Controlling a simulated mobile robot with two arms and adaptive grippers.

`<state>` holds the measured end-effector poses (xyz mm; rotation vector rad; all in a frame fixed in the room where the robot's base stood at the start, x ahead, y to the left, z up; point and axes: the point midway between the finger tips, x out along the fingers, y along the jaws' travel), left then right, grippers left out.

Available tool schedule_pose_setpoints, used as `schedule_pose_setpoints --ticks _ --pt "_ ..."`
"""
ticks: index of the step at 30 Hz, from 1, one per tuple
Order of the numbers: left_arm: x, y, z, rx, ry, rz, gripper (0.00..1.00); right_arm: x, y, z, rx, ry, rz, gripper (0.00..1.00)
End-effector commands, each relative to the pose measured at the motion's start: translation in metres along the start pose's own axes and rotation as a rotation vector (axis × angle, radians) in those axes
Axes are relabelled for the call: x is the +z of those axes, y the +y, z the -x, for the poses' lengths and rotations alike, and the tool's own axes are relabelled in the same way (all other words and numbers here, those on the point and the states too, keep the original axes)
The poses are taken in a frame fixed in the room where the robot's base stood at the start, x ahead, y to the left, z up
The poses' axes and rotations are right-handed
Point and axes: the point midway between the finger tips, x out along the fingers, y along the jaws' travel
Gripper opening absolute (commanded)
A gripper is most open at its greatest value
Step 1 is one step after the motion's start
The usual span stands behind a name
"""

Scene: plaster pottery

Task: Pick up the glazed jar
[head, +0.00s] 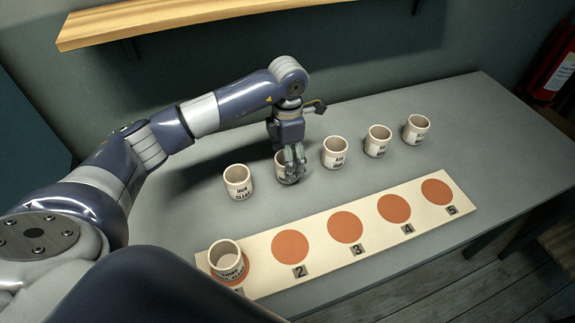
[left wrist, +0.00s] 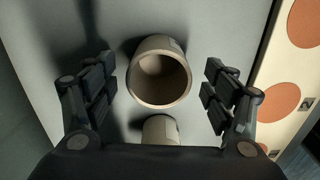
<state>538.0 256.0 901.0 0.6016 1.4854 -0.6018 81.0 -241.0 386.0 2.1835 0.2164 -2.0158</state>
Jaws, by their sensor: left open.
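Several cream jars with dark-print labels stand in a row on the grey table. The labels are too small to read surely, so I cannot tell which is the glazed jar. My left gripper (head: 293,168) points down at the second jar from the left (head: 280,167) and partly hides it. In the left wrist view my open gripper (left wrist: 160,84) has its fingers on both sides of a jar (left wrist: 160,98), apart from it. A second jar (left wrist: 160,130) is partly hidden at the bottom of that view. My right gripper is not in view.
The leftmost row jar (head: 238,184) and the middle jar (head: 335,154) flank my gripper. A cream board (head: 322,255) with numbered orange circles lies in front; another jar (head: 226,257) stands on its leftmost circle. A wooden shelf (head: 170,20) is on the wall.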

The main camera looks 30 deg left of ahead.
Motion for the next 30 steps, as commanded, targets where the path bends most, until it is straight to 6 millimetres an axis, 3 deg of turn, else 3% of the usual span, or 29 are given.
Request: schedule_pose_setpoints --ticks 3,6,15,22,30 --pt "-0.002 0.0 -0.018 -0.004 0.005 0.001 0.77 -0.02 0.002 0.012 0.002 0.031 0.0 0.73" --pt "-0.001 0.0 -0.03 -0.003 0.003 0.0 0.77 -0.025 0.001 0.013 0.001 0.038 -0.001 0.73" --pt "-0.001 0.001 -0.037 0.0 0.0 -0.001 0.77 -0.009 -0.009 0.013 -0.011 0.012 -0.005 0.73" --pt "-0.001 0.001 -0.036 0.0 0.001 -0.001 0.27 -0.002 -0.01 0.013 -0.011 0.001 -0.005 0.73" --pt "-0.001 0.001 -0.036 0.0 0.0 0.0 0.26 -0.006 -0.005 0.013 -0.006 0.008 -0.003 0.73"
